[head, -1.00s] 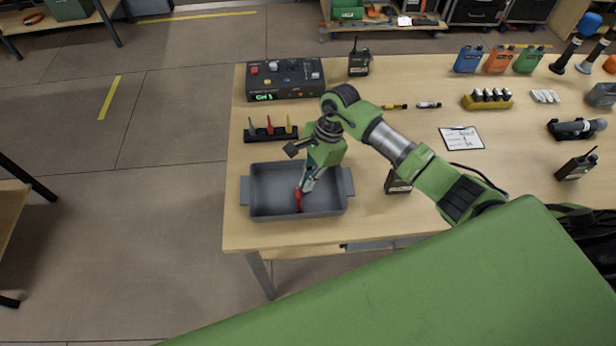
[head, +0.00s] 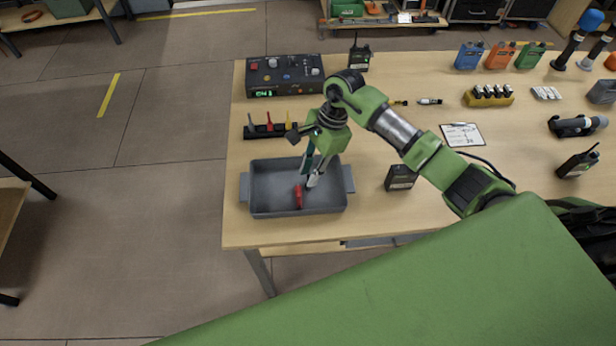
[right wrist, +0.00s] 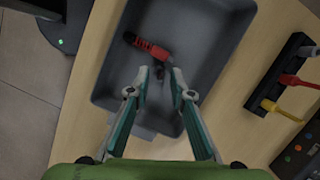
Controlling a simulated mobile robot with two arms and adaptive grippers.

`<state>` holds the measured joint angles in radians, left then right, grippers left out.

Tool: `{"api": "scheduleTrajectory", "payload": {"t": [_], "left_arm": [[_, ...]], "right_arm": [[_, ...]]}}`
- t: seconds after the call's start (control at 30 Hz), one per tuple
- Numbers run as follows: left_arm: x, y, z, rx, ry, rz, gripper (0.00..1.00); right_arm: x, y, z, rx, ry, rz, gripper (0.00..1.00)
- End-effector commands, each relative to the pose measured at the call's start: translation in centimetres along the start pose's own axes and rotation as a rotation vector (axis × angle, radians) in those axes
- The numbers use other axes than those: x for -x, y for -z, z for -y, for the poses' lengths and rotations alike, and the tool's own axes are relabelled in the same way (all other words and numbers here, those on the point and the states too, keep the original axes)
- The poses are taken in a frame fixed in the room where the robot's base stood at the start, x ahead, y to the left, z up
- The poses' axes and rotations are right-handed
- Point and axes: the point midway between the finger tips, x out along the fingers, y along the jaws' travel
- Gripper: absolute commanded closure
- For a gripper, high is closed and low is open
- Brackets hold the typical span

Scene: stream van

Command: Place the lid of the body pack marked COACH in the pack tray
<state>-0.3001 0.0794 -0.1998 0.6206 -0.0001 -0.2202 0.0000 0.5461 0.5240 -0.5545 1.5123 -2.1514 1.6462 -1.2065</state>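The grey pack tray (head: 258,208) stands at the table's front left corner. A red piece with black ends (head: 299,197) lies on its floor; it also shows in the right wrist view (right wrist: 152,49). I cannot tell whether it is a lid. My right gripper (head: 311,176) is over the tray, its fingers apart and empty, just clear of the red piece. The gripper also shows in the right wrist view (right wrist: 161,78). Dark packs stand at the front (head: 400,178), back (head: 359,57) and right (head: 577,164); no COACH mark is readable. My left gripper is out of view.
A black rack with coloured plugs (head: 265,131) sits behind the tray, with a control box (head: 285,76) beyond. A clipboard (head: 462,135), a yellow battery holder (head: 488,96) and blue, orange and green packs (head: 499,57) stand right.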

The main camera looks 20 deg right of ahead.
Motion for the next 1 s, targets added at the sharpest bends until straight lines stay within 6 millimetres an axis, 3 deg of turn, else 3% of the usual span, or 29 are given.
{"api": "scheduleTrajectory", "payload": {"t": [0.2, 0.43, 0.6, 1.0], "left_arm": [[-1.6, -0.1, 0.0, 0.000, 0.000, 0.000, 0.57], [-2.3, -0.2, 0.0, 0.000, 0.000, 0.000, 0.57], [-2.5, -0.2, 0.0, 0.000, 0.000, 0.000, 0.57], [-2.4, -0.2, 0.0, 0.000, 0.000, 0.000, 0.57]], "right_arm": [[4.8, 0.2, 0.1, 0.003, 0.006, -0.003, 0.79], [8.5, 0.1, 0.1, 0.001, 0.002, -0.001, 0.79], [9.5, 0.0, 0.0, 0.001, 0.000, 0.000, 0.79], [9.6, 0.0, 0.0, 0.001, -0.001, 0.000, 0.79]]}}
